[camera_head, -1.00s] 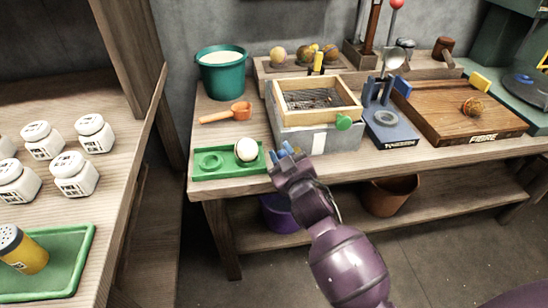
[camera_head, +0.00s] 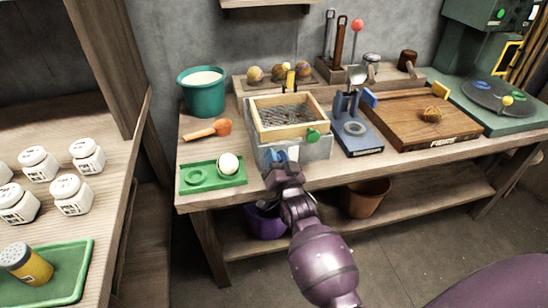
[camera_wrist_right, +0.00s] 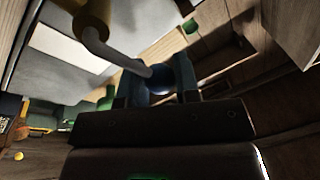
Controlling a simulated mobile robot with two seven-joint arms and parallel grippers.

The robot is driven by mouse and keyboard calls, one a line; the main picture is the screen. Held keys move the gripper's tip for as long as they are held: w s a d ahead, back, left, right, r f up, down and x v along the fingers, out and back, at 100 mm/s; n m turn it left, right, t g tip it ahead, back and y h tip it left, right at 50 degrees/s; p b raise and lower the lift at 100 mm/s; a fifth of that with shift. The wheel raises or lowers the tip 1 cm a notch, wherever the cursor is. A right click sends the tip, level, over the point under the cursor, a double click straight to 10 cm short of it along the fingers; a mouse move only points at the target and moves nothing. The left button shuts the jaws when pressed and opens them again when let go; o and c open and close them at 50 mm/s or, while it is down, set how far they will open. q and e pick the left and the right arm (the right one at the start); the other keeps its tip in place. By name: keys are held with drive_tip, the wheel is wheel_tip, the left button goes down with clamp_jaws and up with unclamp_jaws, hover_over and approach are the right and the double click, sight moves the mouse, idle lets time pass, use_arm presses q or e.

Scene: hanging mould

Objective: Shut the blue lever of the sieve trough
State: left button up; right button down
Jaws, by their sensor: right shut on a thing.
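The sieve trough (camera_head: 316,150) is a grey box on the bench with a wooden-framed mesh sieve (camera_head: 262,124) on top. A green knob (camera_head: 313,135) sits at its front right. My right gripper (camera_head: 283,160) is at the trough's front, toward its left corner. In the right wrist view it (camera_wrist_right: 158,88) is shut on the blue lever's round knob (camera_wrist_right: 160,77). A bent grey rod (camera_wrist_right: 118,58) runs from the knob to a yellow collar (camera_wrist_right: 93,18). In the head view the gripper mostly hides the lever. My left gripper is not in view.
A green tray (camera_head: 212,186) with a white ball (camera_head: 228,163) lies left of the trough. A blue stand (camera_head: 362,148) and a wooden board (camera_head: 405,112) are to its right. An orange scoop (camera_head: 208,130) and teal bucket (camera_head: 202,92) are behind left.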

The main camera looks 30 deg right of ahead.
drive_tip(key=shift+s+d+f+m, duration=0.1)
drive_tip(key=shift+f+m, duration=0.3)
drive_tip(key=shift+m, duration=0.6)
drive_tip(key=shift+h+p, duration=0.3)
drive_tip(key=shift+h, duration=0.1)
drive_tip(key=c, duration=1.2)
unclamp_jaws()
drive_tip(key=shift+f, duration=0.1)
drive_tip(key=shift+o, duration=0.5)
drive_tip(key=shift+d+r, duration=0.1)
drive_tip(key=shift+r, duration=0.1)
